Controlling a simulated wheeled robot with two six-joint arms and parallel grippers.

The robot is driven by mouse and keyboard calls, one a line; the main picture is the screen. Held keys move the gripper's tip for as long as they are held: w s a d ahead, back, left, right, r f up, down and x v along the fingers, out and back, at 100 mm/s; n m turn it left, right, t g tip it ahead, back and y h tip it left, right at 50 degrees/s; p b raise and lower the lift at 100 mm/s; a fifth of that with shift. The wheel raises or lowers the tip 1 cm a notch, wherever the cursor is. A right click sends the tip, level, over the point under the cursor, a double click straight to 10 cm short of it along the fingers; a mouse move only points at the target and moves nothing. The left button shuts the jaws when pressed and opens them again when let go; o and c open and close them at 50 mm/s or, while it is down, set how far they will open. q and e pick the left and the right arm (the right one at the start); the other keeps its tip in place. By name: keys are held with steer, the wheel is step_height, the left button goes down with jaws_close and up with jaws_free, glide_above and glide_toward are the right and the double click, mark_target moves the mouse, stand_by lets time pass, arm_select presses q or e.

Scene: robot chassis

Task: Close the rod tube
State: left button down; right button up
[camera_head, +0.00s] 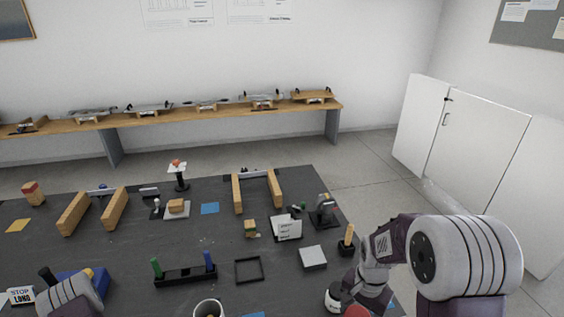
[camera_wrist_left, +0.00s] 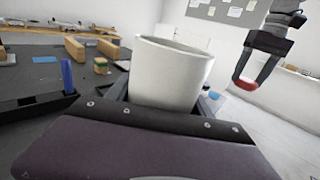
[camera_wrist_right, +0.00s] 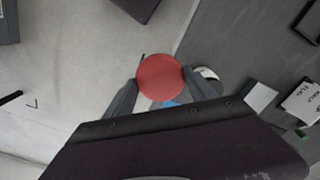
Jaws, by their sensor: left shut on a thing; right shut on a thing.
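The rod tube (camera_wrist_left: 170,75) is a white, open-topped cylinder, close up in the left wrist view. My left gripper (camera_wrist_left: 167,98) is shut on it, a finger at each side. In the head view the tube's rim (camera_head: 208,306) shows at the bottom edge, with something tan inside. A round red cap (camera_wrist_right: 162,78) is between the fingers of my right gripper (camera_wrist_right: 160,86), which is shut on it. The cap also shows in the head view (camera_head: 357,312) at the bottom. In the left wrist view the cap (camera_wrist_left: 245,84) is right of the tube, apart from it.
A black rack (camera_head: 185,275) with a green and a blue upright stands left of the tube. A black square frame (camera_head: 249,270) and a grey block (camera_head: 313,257) lie behind it. A white round thing (camera_wrist_right: 207,74) is beside the cap. Wooden rails stand farther back.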

mark_target(215, 312)
arm_select(q)
steer(key=shift+w+a+f+n+t+y, duration=0.3)
steer(key=shift+w+a+f+n+y, duration=0.15)
steer(key=shift+a+f, duration=0.35)
arm_select(e)
steer(key=n, duration=0.4)
steer(key=shift+w+a+f, duration=0.15)
steer(key=shift+w+a, duration=0.05)
steer(key=shift+a, duration=0.15)
arm_select(q)
steer(key=shift+w+a+r, duration=0.1)
steer(key=shift+w+a, duration=0.15)
steer(key=shift+a, duration=0.1)
arm_select(e)
steer(key=shift+n, duration=1.1)
arm_select(q)
steer(key=shift+a, duration=0.1)
arm_select(e)
steer(key=shift+w+n, duration=0.1)
steer(key=shift+n, duration=0.9)
arm_select(q)
steer(key=w+d+f+m+g+h, duration=0.1)
steer(key=d+m+g+h, duration=0.6)
steer(key=d, duration=0.7)
steer(key=shift+w+d+f+m+g+h, duration=0.25)
steer(key=shift+w+d+m+g+h, duration=0.15)
steer(key=shift+g, duration=0.7)
steer(key=shift+a, duration=0.1)
